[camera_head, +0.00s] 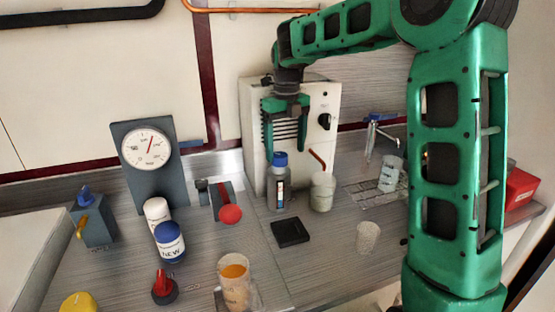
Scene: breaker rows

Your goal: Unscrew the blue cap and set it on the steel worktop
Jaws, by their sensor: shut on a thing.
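A black square pad (290,233) lies in front of the bottle. A jar marked NEW (170,243) and a beaker of orange liquid (234,287) stand nearer.

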